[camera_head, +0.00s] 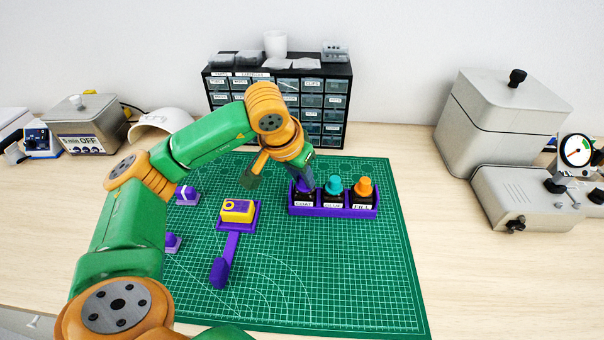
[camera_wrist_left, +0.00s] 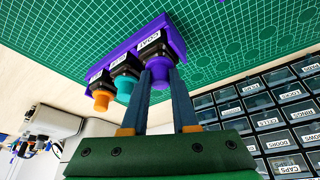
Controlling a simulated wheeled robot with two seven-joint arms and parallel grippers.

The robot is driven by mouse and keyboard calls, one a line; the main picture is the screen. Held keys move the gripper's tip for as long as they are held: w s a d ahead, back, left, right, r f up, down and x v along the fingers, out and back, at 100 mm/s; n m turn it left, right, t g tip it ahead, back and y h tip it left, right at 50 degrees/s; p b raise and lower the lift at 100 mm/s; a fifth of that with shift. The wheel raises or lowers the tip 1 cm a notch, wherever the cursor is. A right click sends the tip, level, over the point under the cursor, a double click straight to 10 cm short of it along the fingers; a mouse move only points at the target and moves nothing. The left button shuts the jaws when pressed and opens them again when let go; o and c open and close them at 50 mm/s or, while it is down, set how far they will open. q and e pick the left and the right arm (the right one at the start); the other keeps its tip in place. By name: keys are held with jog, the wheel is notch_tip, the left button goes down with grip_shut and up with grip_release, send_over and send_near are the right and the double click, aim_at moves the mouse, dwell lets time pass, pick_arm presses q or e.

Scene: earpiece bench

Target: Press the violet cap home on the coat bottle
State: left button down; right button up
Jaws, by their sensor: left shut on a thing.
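The coat bottle (camera_head: 303,199) is a dark bottle in the left slot of a violet rack (camera_head: 333,211). It also shows in the left wrist view (camera_wrist_left: 153,49), with its COAT label. My left gripper (camera_head: 303,183) is over this bottle, its fingers pointing down. In the left wrist view the fingers (camera_wrist_left: 161,76) are shut on the violet cap (camera_wrist_left: 161,68), which is in line with the bottle's top. I cannot tell whether a gap is left under the cap. My right gripper is not in view.
Bottles with a teal cap (camera_head: 334,184) and an orange cap (camera_head: 364,187) share the rack. A violet stand with a yellow block (camera_head: 237,211) is to its left on the green mat (camera_head: 340,270). A drawer cabinet (camera_head: 335,70) stands behind. The mat's front right is clear.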

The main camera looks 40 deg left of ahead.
pick_arm(q)
jog(key=shift+f, duration=0.25)
dwell(1.2)
jog(key=c, duration=0.6)
grip_release()
jog(key=shift+s+d, duration=0.15)
jog(key=b+v, duration=0.1)
jog(key=v, duration=0.6)
